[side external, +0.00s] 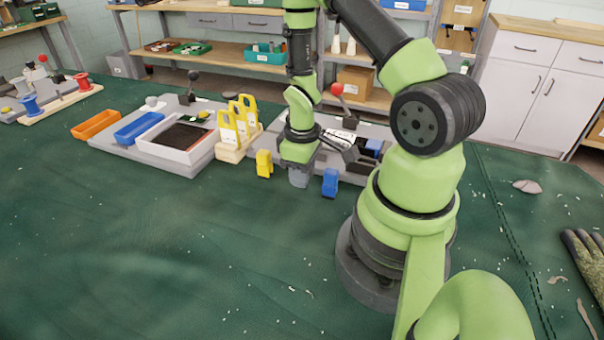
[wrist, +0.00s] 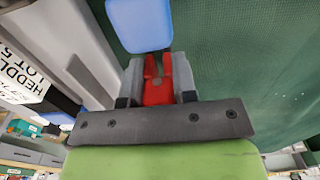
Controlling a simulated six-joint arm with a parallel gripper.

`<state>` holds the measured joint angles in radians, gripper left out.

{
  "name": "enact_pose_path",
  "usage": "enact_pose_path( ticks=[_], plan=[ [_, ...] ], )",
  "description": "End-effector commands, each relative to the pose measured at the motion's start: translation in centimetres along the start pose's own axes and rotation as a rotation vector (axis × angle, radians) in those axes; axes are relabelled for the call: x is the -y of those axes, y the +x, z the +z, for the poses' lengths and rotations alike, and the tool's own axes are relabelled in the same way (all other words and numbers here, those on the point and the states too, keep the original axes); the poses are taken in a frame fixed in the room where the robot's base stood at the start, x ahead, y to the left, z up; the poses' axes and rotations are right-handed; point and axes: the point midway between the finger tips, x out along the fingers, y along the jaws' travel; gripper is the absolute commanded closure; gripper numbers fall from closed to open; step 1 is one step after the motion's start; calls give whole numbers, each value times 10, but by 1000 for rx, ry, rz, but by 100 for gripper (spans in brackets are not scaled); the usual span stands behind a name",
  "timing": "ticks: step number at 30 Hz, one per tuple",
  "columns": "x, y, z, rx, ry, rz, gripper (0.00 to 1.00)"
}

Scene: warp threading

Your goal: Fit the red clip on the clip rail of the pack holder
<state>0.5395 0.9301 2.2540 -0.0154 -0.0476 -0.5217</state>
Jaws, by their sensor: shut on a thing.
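The red clip (wrist: 158,92) sits between the two grey fingers of my gripper (wrist: 158,78) in the wrist view, with its two prongs pointing away from the palm. My gripper (side external: 299,178) is shut on it; in the side view the fingers hide the clip. The fingers point down, low over the green mat, between a yellow clip (side external: 264,163) and a blue clip (side external: 330,182). The grey pack holder (side external: 352,172) stands just behind, with a white labelled pack (side external: 341,137) on it. Its clip rail cannot be made out clearly.
The blue clip also shows close ahead of the fingers in the wrist view (wrist: 140,25). A wooden stand with yellow-handled pieces (side external: 236,143) and a grey station with a white tray (side external: 175,158) lie to the left. The front mat (side external: 200,260) is mostly clear.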

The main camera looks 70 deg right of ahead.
Motion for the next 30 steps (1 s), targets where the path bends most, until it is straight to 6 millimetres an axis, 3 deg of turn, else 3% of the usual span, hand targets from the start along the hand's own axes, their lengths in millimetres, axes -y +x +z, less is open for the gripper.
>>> enact_pose_path(
  ticks=[12,17,25,30],
  plan=[
    [-1,-68,-1,-7,-1,5,96],
    [-3,-86,-1,-5,1,4,96],
    [-61,-103,2,-4,24,3,96],
    [-77,-103,5,-1,23,0,96]
  ],
)
